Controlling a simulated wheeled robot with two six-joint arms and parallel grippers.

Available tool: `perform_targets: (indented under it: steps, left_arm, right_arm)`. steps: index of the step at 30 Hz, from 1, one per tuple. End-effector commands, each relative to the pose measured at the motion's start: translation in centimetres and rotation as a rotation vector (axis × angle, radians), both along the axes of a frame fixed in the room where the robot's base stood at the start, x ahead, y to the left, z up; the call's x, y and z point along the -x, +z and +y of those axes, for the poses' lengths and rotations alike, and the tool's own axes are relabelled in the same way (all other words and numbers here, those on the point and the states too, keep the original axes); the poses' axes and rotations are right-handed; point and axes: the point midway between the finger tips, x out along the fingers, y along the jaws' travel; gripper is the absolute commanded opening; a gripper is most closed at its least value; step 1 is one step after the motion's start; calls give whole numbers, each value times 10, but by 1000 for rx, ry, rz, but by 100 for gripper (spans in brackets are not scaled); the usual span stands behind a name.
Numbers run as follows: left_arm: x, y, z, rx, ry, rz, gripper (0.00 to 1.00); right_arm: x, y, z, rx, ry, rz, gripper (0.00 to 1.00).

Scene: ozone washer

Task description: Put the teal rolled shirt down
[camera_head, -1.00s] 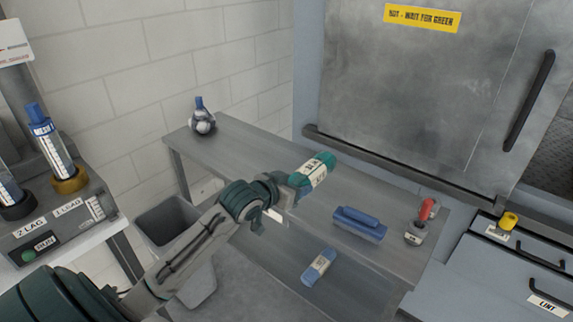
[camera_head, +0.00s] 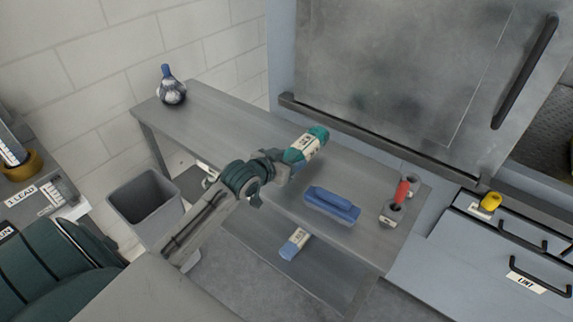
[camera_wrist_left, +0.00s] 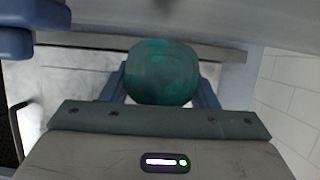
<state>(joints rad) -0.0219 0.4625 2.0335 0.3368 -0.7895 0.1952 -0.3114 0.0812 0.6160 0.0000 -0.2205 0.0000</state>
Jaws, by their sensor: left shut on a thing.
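The teal rolled shirt (camera_head: 306,146) has a pale label band with dark print. In the head view it is over the middle of the grey table (camera_head: 225,125); I cannot tell whether it touches the top. My left gripper (camera_head: 290,160) is shut on it at its near end. In the left wrist view the shirt's round teal end (camera_wrist_left: 161,73) sits between the two blue fingers. My right gripper is not in view.
A blue brush-like block (camera_head: 332,205) and a red-handled tool (camera_head: 402,192) are on the table to the right. A blue-capped bottle (camera_head: 171,90) stands at the far left. A blue labelled roll (camera_head: 294,244) lies on the lower shelf. A grey bin (camera_head: 146,203) stands at left.

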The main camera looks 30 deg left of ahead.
Motion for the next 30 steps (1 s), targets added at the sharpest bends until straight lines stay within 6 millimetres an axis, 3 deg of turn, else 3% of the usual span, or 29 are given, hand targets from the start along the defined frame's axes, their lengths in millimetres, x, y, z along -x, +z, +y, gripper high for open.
perform_targets:
  steps: [4,9,20,21,23,30]
  left_arm:
    - [0,-19,0,1,2,3,26]
    - [0,-37,0,1,1,0,26]
    - [0,-41,0,-1,1,-1,26]
    - [0,-41,0,-1,1,0,62]
    - [0,-41,0,-1,1,0,74]
    - [0,-41,0,-1,1,0,76]
  right_arm:
    - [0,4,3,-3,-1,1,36]
    - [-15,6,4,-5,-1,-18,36]
    - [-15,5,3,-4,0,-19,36]
    - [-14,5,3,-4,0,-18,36]
    - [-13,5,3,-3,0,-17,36]
    - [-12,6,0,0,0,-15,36]
